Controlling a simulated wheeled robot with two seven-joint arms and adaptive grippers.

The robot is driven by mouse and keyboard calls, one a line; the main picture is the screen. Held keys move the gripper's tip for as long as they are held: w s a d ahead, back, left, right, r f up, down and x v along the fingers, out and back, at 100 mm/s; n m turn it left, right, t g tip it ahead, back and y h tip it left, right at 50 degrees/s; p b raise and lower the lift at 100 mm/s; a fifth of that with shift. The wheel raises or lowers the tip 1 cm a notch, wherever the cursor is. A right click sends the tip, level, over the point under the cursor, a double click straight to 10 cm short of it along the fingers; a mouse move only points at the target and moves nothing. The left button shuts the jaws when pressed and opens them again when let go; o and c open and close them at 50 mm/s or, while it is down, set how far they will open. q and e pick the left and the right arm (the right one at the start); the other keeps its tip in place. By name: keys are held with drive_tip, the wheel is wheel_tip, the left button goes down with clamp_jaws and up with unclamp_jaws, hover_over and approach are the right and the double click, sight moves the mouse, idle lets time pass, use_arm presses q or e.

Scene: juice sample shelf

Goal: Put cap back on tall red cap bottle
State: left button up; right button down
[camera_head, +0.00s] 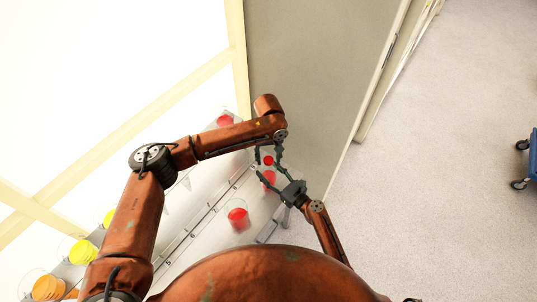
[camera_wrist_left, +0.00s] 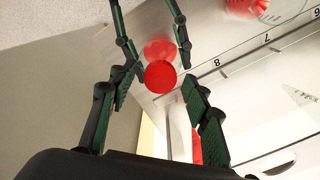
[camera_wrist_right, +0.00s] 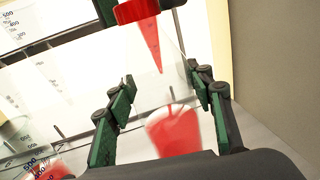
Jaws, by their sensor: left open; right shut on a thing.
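The tall bottle is clear and conical, with red liquid low inside it (camera_wrist_right: 172,130). It stands between the fingers of my right gripper (camera_wrist_right: 160,88), which is shut on it; that gripper also shows in the head view (camera_head: 283,183). The red cap (camera_wrist_left: 160,76) is at the bottle's top in the left wrist view and also shows in the head view (camera_head: 268,160). I cannot tell if it is fully seated. My left gripper (camera_wrist_left: 155,100) is open, its fingers apart around the cap's level. In the right wrist view its fingertips flank the red cap (camera_wrist_right: 138,10).
Another beaker with red liquid (camera_head: 237,217) stands on the numbered shelf nearby. Yellow (camera_head: 82,252) and orange (camera_head: 47,287) samples stand at the lower left. A grey wall (camera_head: 305,70) rises close beyond the grippers. A blue cart (camera_head: 533,155) stands far right on open floor.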

use_arm(q)
drive_tip(key=shift+c, duration=0.6)
clamp_jaws()
drive_tip(key=m, duration=2.1)
drive_tip(key=shift+o, duration=1.1)
unclamp_jaws()
wheel_tip(320, 180, up, 12)
